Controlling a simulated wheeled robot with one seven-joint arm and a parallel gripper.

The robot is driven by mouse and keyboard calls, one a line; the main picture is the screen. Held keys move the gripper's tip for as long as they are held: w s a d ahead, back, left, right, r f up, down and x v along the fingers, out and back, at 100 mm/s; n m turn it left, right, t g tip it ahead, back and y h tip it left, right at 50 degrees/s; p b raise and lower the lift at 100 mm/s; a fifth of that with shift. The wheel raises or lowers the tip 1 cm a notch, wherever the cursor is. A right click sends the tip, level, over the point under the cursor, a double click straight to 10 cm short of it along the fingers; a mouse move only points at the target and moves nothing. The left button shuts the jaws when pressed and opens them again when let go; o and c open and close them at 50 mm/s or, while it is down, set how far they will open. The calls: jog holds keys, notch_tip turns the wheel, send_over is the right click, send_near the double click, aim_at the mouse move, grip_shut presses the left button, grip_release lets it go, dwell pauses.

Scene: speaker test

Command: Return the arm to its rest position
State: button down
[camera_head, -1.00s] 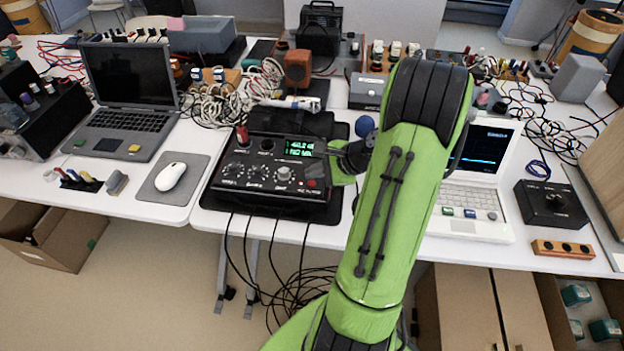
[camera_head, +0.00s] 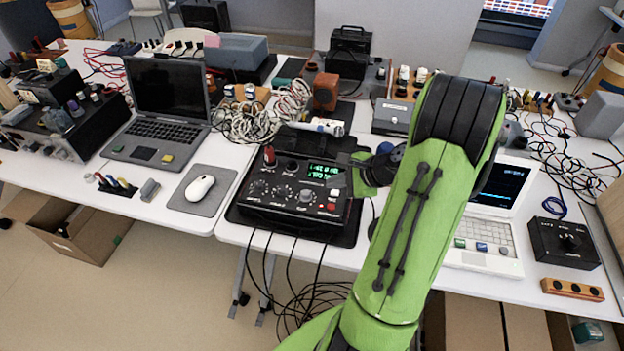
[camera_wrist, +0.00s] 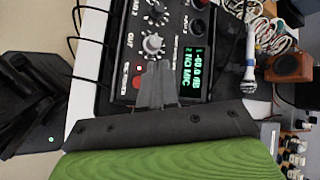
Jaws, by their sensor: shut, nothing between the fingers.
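My green arm crosses the right half of the head view. My gripper (camera_head: 350,172) is at the right end of a black test box (camera_head: 262,191), partly hidden by the arm. In the wrist view my gripper (camera_wrist: 155,82) is shut and empty. Its fingers show over the box's panel, between a red button (camera_wrist: 137,82) and the lit green display (camera_wrist: 193,70). The display reads about "-60.0 dB NO MIC". I cannot tell whether the fingertips touch the box.
A microphone (camera_wrist: 250,65) lies behind the box, near a brown speaker (camera_head: 325,91). A dark laptop (camera_head: 165,110) and a white mouse (camera_head: 200,188) are to the left. A white laptop (camera_head: 490,235) and a black knob box (camera_head: 564,243) are to the right. Cables hang at the table's front.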

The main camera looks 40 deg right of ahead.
jog(key=s+a+r+n+g+h+p, duration=0.1)
jog(key=a+r+n+g, duration=0.1)
jog(key=a+r+n, duration=0.5)
jog(key=s+a+r+n+g+p, duration=0.1)
jog(key=a+r+n, duration=0.45)
jog(key=a, duration=0.35)
jog(key=s+a+r+n+h+p, duration=0.1)
jog(key=s+a+r+n, duration=0.2)
jog(key=s+n, duration=0.2)
jog(key=s+a+r+n+h+p, duration=0.1)
jog(key=s+a+r+n, duration=0.2)
jog(key=s, duration=0.4)
jog(key=a+n, duration=0.1)
jog(key=n, duration=0.1)
jog(key=shift+s+r+n, duration=0.3)
jog(key=shift+s+n, duration=0.05)
jog(key=shift+a, duration=0.15)
